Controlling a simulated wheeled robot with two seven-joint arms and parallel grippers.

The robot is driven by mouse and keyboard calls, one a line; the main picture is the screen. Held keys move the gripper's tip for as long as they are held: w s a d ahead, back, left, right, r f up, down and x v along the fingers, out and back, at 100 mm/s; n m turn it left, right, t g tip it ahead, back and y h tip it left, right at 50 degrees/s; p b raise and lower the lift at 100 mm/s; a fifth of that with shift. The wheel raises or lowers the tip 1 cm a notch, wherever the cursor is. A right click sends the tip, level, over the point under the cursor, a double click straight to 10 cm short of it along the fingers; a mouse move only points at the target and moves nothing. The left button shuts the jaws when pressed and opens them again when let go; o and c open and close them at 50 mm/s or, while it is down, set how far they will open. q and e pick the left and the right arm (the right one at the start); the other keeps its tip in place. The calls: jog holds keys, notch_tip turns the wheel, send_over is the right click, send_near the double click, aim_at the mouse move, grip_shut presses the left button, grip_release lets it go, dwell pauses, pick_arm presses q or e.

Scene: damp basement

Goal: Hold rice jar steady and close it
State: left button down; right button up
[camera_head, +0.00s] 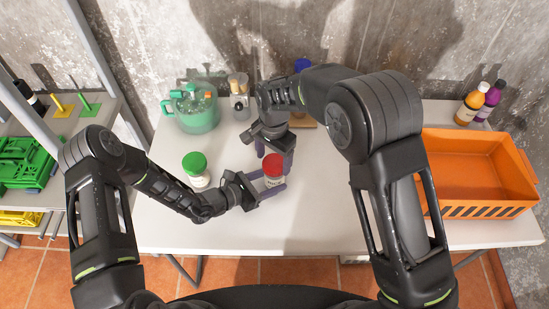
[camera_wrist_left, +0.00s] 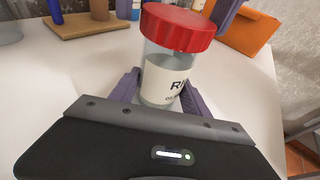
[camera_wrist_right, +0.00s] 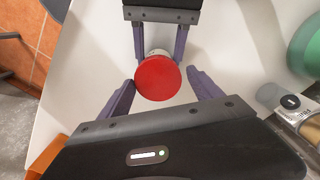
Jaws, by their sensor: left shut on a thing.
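My left gripper (camera_head: 274,186) is shut on the jar's body, below the lid. My right gripper (camera_wrist_right: 160,84) is open above the jar, its fingers on either side of the lid and apart from it.
A jar with a green lid (camera_head: 195,165) stands left of the rice jar, near my left forearm. A green pitcher (camera_head: 192,108) and a small canister (camera_head: 239,100) stand behind. A wooden board (camera_wrist_left: 88,24) lies at the back. An orange crate (camera_head: 478,212) and two bottles (camera_head: 472,104) are at right.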

jog(key=shift+d, duration=0.1)
jog(key=shift+n, duration=0.4)
jog(key=n, duration=0.5)
jog(key=shift+f, duration=0.1)
jog(key=n, duration=0.8)
jog(key=shift+c, duration=0.3)
